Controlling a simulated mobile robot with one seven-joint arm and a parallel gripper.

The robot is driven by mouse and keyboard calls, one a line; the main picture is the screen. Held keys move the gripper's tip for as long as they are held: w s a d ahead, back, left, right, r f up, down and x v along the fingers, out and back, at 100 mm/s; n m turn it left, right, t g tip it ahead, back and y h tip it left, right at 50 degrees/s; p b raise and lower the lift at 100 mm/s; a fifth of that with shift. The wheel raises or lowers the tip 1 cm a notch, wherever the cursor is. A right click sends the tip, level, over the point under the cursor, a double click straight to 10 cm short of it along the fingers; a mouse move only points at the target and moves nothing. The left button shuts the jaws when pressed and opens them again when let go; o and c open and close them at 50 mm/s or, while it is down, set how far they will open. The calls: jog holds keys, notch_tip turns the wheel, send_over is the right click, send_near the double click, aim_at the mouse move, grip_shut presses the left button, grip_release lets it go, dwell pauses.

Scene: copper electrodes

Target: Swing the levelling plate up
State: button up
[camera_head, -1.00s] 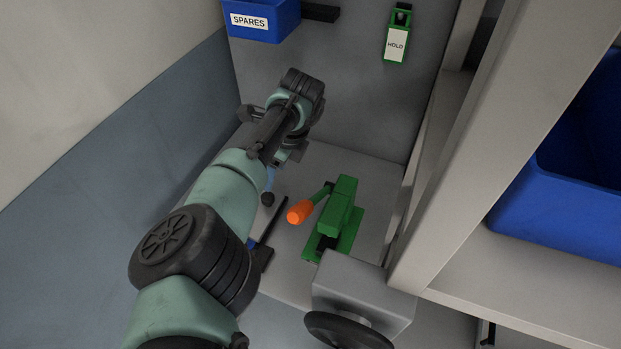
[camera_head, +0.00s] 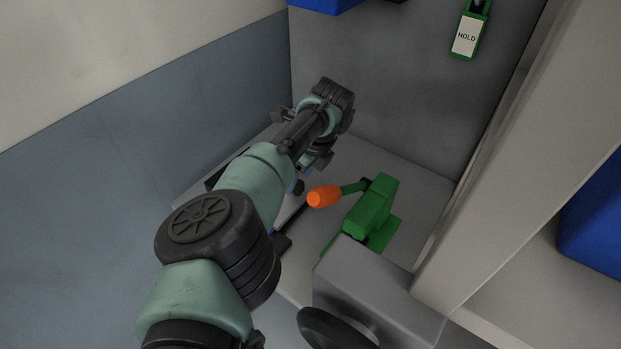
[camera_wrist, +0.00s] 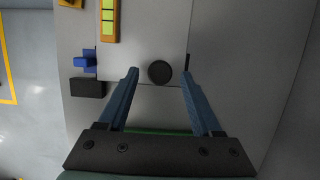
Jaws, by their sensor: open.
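In the wrist view a pale grey plate (camera_wrist: 145,50), which looks like the levelling plate, has a round black knob (camera_wrist: 160,72) near its front edge and a yellow-green level vial (camera_wrist: 109,20). My gripper (camera_wrist: 159,75) is open, its two blue fingers apart, with the knob between the fingertips in the picture. I cannot tell how far above the knob the tips are.
A green clamp (camera_head: 371,207) with an orange handle (camera_head: 323,196) stands right of my gripper. A grey box with a black wheel (camera_head: 335,332) is in front. Blue (camera_wrist: 85,62) and black (camera_wrist: 87,87) blocks sit left of the plate. A HOLD tag (camera_head: 467,36) hangs behind.

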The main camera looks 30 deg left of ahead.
jog(key=shift+a+f+b, duration=0.25)
jog(key=shift+f+b, duration=0.15)
jog(key=shift+f, duration=0.25)
jog(key=shift+d+r, duration=0.15)
jog(key=shift+d, duration=0.05)
jog(key=shift+a, duration=0.2)
jog(key=shift+f+b, duration=0.35)
jog(key=shift+f, duration=0.05)
grip_shut()
jog(key=shift+r, duration=0.1)
